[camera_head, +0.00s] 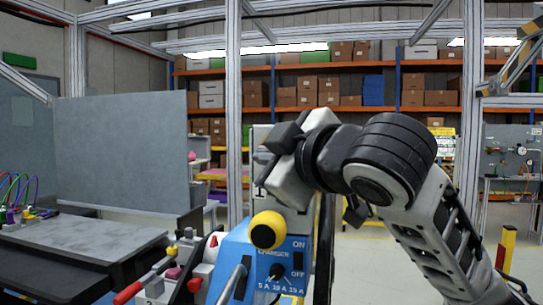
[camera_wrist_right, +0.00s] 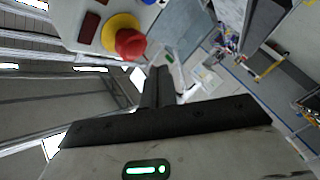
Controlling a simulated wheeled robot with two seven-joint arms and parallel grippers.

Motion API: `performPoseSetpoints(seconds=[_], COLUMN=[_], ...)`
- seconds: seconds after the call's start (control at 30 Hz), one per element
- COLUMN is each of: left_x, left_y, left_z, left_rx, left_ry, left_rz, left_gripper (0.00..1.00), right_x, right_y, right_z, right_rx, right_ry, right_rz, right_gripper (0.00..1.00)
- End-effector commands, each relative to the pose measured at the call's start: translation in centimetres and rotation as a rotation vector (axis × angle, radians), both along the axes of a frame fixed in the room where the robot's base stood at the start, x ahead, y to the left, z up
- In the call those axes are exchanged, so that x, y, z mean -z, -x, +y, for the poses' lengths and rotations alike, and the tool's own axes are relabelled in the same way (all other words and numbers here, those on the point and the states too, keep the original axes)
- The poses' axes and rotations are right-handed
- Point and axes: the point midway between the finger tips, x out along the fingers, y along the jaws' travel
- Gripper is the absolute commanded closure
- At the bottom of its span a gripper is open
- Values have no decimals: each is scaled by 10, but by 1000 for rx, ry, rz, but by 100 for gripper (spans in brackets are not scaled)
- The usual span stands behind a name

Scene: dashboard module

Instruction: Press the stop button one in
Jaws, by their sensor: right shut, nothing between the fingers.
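A red stop button (camera_wrist_right: 130,43) with a yellow collar sits on a pale panel (camera_wrist_right: 88,28) in the upper left of the right wrist view. My right gripper (camera_wrist_right: 158,72) is shut and empty. In that view its fingertips appear below and to the right of the button, with a visible gap in the picture; the depth between them is hard to tell. In the head view my right gripper (camera_head: 284,137) is raised in front of a pale upright panel, above the blue charger box (camera_head: 235,250). I cannot make out the stop button there. My left gripper is not in view.
A yellow round knob (camera_head: 268,230) stands out from the blue box, beside a black dial (camera_head: 277,271). Red-ended levers (camera_head: 128,293) stand at the lower left. A metal frame post (camera_head: 233,110) rises behind. Open floor lies to the right.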

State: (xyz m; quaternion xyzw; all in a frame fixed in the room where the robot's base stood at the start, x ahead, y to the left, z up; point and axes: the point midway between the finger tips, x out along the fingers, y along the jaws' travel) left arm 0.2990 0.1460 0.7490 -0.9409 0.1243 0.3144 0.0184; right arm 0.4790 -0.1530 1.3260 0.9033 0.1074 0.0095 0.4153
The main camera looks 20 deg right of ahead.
Motion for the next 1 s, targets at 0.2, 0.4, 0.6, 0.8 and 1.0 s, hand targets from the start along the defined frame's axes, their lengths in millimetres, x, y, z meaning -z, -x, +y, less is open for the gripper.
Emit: performPoseSetpoints(seconds=[0.2,0.4,0.6,0.8,1.0], left_x=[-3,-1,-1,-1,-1], left_y=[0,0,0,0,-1], left_z=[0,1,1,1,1], left_rx=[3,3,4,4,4], left_ry=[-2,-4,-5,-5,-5], left_rz=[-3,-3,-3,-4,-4], left_gripper=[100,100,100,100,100], right_x=[-1,-1,-1,-1,-1], right_y=[-14,-16,-16,-15,-15], right_z=[-10,-11,-11,-11,-11], right_rx=[1,1,1,1,1], right_ry=[-1,0,0,0,0], right_rz=[0,-1,-1,-1,-1], right_gripper=[100,100,100,100,100])
